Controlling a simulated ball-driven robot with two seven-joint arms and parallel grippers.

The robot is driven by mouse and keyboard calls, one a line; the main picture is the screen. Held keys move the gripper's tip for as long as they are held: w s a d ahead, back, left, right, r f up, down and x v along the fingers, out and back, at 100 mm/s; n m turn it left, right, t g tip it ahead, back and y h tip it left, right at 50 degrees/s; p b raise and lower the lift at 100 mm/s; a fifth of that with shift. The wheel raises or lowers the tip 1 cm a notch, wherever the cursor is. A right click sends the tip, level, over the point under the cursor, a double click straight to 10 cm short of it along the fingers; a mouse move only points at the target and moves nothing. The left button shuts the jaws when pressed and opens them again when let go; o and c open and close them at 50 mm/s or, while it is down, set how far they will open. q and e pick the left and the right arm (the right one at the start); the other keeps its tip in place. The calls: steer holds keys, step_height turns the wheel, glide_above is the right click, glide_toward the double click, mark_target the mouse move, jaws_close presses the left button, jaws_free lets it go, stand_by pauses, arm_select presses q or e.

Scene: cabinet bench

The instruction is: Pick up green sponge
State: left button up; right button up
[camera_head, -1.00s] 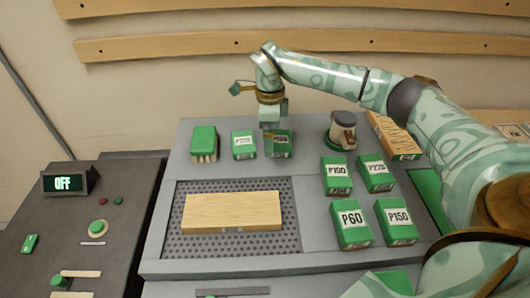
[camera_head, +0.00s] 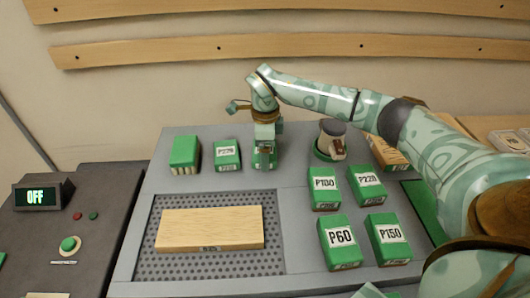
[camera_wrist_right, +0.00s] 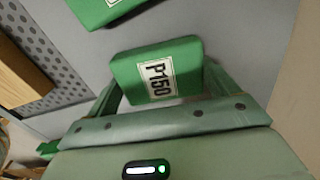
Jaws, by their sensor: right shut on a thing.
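Several green sponge-like blocks with white labels stand on the grey bench. My right gripper (camera_head: 265,148) is at the back middle of the bench, pointing down. It is shut on a green block labelled P150 (camera_wrist_right: 158,72), which sits between the fingers in the right wrist view. In the head view this block (camera_head: 264,162) is mostly hidden by the gripper and seems to be still at bench level. Another labelled green block (camera_head: 227,155) stands just left of it. A taller green block with a ribbed beige underside (camera_head: 185,153) is further left. My left gripper is not in view.
A wooden board (camera_head: 211,229) lies on a perforated plate (camera_head: 272,262). Right of it stand blocks P180 (camera_head: 323,189), P220 (camera_head: 367,187), P60 (camera_head: 341,243) and P150 (camera_head: 388,240). A round dark-topped tool (camera_head: 331,140) is right of the gripper. A control panel (camera_head: 72,225) reads OFF.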

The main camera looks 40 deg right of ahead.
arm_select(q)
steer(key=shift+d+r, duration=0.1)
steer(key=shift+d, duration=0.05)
arm_select(e)
steer(key=shift+r, duration=0.15)
